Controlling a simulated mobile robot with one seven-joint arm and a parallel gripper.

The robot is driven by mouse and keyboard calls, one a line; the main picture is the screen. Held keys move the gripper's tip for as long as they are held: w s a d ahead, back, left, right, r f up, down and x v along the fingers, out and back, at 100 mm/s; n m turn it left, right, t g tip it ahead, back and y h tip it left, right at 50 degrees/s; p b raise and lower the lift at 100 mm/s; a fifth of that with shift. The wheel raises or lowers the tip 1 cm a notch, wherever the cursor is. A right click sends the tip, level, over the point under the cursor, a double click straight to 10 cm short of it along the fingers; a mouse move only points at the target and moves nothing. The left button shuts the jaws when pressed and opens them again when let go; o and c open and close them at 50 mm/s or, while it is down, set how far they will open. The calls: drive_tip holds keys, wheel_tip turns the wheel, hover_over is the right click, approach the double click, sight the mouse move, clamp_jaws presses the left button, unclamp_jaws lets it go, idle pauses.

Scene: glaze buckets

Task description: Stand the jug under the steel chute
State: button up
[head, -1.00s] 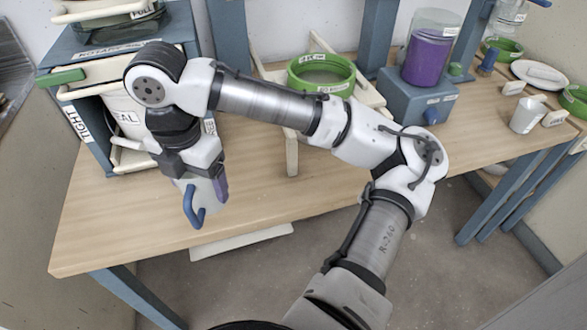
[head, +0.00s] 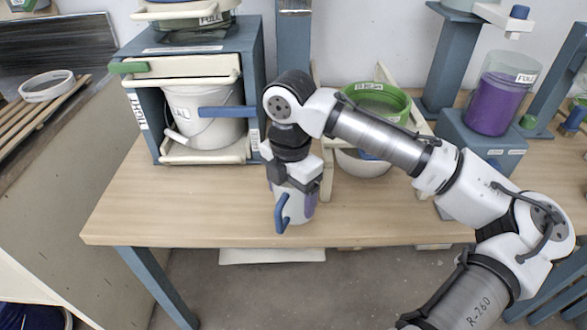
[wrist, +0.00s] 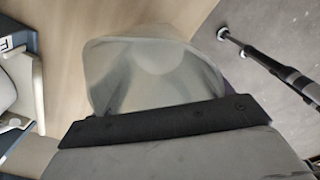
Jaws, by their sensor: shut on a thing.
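The jug (head: 300,207) is pale, with a blue handle on its front left and a purple patch on its right side. My gripper (head: 296,182) is shut on its upper part and holds it upright near the table's front edge. I cannot tell if its base touches the table. The wrist view shows the pale jug (wrist: 150,70) against the jaws, with bare wood beyond. A metal piece that may be the steel chute (head: 294,5) tops a blue post behind my arm, cut by the picture's upper edge.
A blue cabinet (head: 190,50) at left holds a white bucket (head: 205,118); a blue bar (head: 228,112) sticks out before it. A green ring (head: 375,100) sits on a pale frame right of the post. A purple-filled container (head: 491,105) stands farther right. The table's (head: 180,215) front left is clear.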

drive_tip(key=w, duration=0.3)
drive_tip(key=w+f+p, duration=0.1)
drive_tip(key=w, duration=0.3)
drive_tip(key=w+f+p, duration=0.1)
drive_tip(key=w, duration=0.2)
drive_tip(key=shift+w+f, duration=0.25)
drive_tip(key=shift+w, duration=0.05)
drive_tip(key=shift+f, duration=0.5)
drive_tip(key=shift+f, duration=0.2)
drive_tip(key=o, duration=1)
drive_tip(key=shift+r, duration=3.95)
